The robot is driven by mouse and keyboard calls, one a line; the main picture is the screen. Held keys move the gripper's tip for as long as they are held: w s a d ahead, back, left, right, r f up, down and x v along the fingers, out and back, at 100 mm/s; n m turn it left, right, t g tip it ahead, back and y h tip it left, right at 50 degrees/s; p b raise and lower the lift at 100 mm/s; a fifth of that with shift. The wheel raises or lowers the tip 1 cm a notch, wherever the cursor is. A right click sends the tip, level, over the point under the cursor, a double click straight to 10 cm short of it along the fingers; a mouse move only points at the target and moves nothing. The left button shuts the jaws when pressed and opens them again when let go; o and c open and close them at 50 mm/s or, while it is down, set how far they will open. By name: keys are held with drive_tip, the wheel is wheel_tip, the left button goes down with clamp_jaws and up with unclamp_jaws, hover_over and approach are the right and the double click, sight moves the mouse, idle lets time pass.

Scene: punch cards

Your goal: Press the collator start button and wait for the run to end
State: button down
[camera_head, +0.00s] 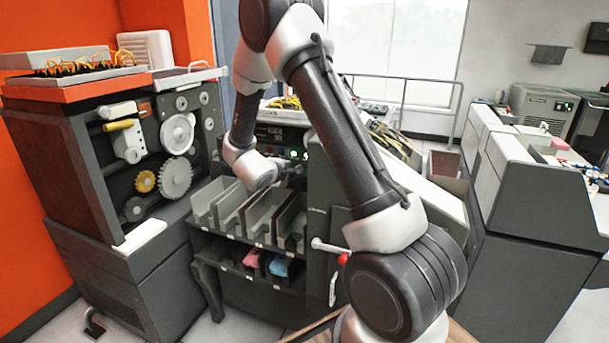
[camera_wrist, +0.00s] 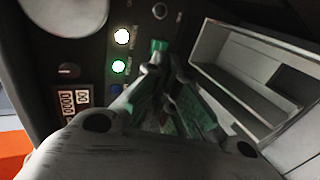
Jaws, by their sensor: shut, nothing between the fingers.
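The collator (camera_head: 322,215) stands in the middle of the head view, with a dark control panel (camera_head: 268,132) above its card pockets. In the wrist view the panel carries a lit white lamp (camera_wrist: 122,36), a lit green lamp (camera_wrist: 119,66) and a dim blue one (camera_wrist: 115,90). A green square button (camera_wrist: 158,45) sits just beyond my fingertips; its label is not readable. My gripper (camera_wrist: 168,78) is shut and empty, close in front of the panel and pointing at the green button. Whether the tips touch it, I cannot tell.
Grey pockets (camera_head: 232,208) line the collator's front, with pink cards (camera_head: 252,257) and blue cards (camera_head: 280,265) below. A recessed tray (camera_wrist: 245,80) lies right of my fingers in the wrist view. A geared machine (camera_head: 75,165) stands left, a grey cabinet (camera_head: 525,205) right.

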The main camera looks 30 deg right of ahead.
drive_tip(key=x, duration=0.9)
drive_tip(key=shift+w+d, duration=0.2)
